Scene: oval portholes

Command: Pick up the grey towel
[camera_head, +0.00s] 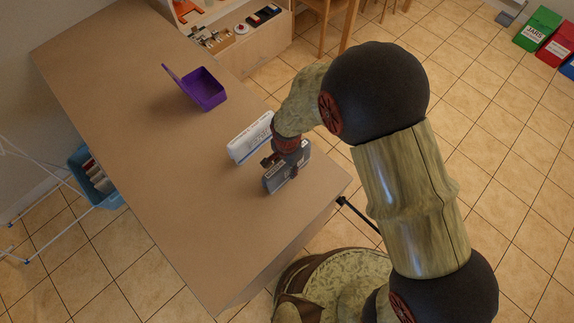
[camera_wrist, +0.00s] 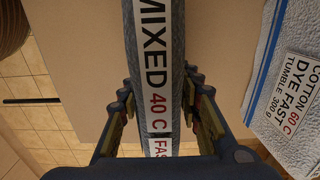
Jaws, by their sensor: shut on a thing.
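The grey towel (camera_head: 299,174) stands on edge near the right edge of the brown table in the head view. In the wrist view the grey towel (camera_wrist: 176,55) runs upright through the middle, with a white label reading "MIXED 40 C". My gripper (camera_head: 287,162) comes down on it from above. In the wrist view my gripper's fingers (camera_wrist: 160,92) press on both sides of the towel, shut on it. Whether its lower edge touches the table cannot be told.
A white, blue-edged towel (camera_head: 248,140) labelled "COTTON 60 C" lies close beside the grey one. An open purple box (camera_head: 205,91) stands farther back on the table (camera_head: 130,110). The table's front left part is clear. A blue basket (camera_head: 88,178) is on the floor at left.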

